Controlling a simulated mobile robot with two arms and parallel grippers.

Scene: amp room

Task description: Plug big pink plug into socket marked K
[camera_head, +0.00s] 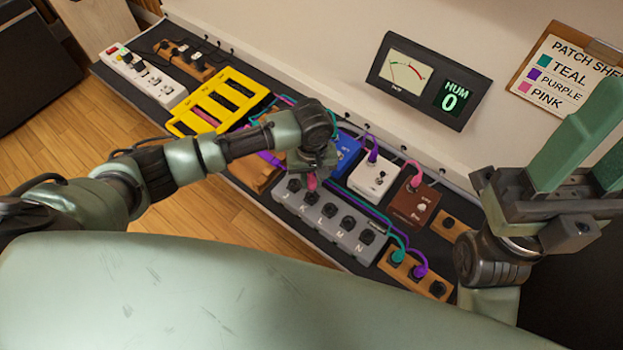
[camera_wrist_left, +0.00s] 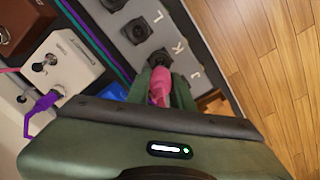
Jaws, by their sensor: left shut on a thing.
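The big pink plug (camera_head: 311,182) is held between the fingers of my left gripper (camera_head: 311,171), which points down at the grey socket strip (camera_head: 283,195). In the left wrist view the pink plug (camera_wrist_left: 160,83) lies between the green fingers, in line with the black socket marked K (camera_wrist_left: 160,58). Its front end is at or just above that socket; I cannot tell whether it is inserted. The sockets marked L (camera_wrist_left: 137,31), M and N are empty. The J socket (camera_head: 294,185) is beside the gripper. My right gripper (camera_head: 603,135) is raised at the right, open and empty.
A white pedal (camera_head: 374,178), a brown pedal (camera_head: 413,204) and a blue pedal (camera_head: 347,150) stand behind the strip, with purple, teal and pink cables. A wooden block (camera_head: 412,274) holds teal and purple plugs.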

